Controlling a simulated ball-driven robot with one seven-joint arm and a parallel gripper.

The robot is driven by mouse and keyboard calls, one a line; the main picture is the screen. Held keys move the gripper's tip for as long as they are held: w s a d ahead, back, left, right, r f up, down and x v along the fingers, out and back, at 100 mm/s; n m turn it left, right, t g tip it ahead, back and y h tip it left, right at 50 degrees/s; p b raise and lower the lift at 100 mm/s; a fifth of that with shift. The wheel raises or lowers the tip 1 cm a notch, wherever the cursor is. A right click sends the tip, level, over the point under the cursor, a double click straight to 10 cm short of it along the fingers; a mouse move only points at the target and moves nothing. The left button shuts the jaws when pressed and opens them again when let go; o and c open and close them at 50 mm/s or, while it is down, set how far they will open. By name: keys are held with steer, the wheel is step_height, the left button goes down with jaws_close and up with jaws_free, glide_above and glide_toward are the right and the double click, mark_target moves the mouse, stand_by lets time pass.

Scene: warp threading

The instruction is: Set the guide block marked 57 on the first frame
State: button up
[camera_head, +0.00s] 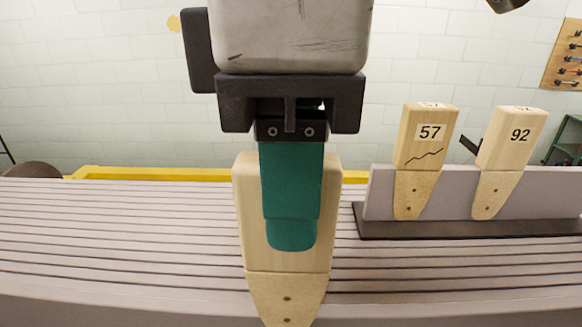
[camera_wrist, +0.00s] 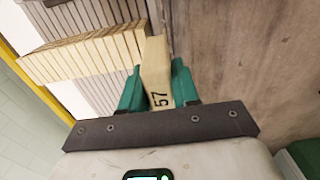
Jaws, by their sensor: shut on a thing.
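My gripper (camera_head: 291,238) has teal fingers and is shut on a pale wooden guide block (camera_head: 287,288). In the wrist view the held block (camera_wrist: 157,75) sits between both fingers and carries the number 57. In the head view the fingers cover much of it; its tapered lower end, with two small holes, points down over the grooved surface (camera_head: 120,230). Another block marked 57 (camera_head: 426,150), with a dark jagged line under its number, stands in the grey rack (camera_head: 458,203) at the right.
A block marked 92 (camera_head: 510,145) stands in the same rack, right of the racked 57. In the wrist view slotted wooden pieces (camera_wrist: 85,55) lie left of the held block. A yellow rail (camera_head: 150,173) runs behind the grooved surface.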

mark_target(292, 259)
steer(key=shift+w+f+b, duration=0.2)
steer(key=shift+f+b, duration=1.55)
steer(key=shift+b, duration=0.1)
steer(key=shift+f+b, duration=0.55)
steer(key=shift+f, duration=0.7)
steer(key=shift+f, duration=0.5)
steer(key=o, duration=1)
steer(key=shift+c, duration=0.2)
